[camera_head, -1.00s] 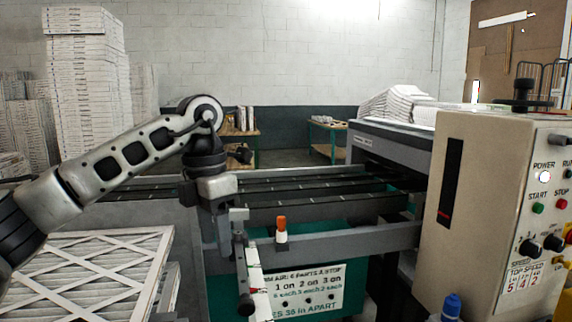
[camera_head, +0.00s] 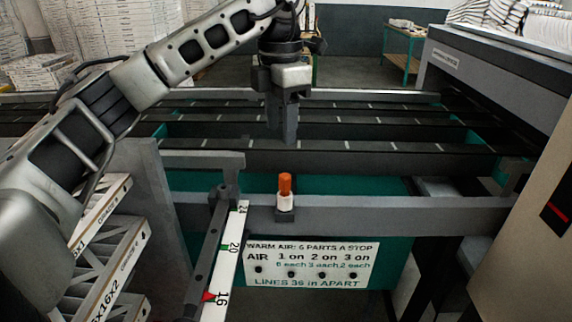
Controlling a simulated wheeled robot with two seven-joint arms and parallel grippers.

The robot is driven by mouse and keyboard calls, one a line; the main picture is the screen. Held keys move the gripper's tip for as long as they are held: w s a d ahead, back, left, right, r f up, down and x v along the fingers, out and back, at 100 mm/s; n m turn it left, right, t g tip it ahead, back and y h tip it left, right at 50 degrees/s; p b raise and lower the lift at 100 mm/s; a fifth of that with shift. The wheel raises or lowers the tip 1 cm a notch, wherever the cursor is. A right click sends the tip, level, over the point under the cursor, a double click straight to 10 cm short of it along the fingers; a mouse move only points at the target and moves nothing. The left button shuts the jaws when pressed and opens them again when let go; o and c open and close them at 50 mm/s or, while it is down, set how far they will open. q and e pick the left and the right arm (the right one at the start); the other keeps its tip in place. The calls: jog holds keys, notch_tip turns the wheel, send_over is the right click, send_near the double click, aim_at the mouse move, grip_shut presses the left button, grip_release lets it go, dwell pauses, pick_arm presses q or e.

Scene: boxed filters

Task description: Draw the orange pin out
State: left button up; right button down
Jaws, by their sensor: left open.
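The orange pin (camera_head: 285,184) stands upright in a white collar (camera_head: 285,202) on the grey rail at the front of the machine. My left gripper (camera_head: 283,132) points down and is open and empty. In the picture its fingertips are just above the pin, with a gap between them and the pin's top. How far behind or in front of the pin they are is hard to tell. My right gripper is not in view.
The grey rail (camera_head: 355,213) runs across the front, with dark conveyor belts (camera_head: 380,147) behind it. A white ruled scale (camera_head: 227,262) on a dark bar slants left of the pin. A sign (camera_head: 312,266) hangs below. Boxed filters (camera_head: 110,245) stand at lower left.

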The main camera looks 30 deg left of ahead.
aim_at(282, 176)
pick_arm(q)
notch_tip(282, 176, down, 11)
jog(key=shift+w+f+p, duration=0.1)
jog(key=shift+p, duration=0.25)
jog(key=shift+f, duration=0.75)
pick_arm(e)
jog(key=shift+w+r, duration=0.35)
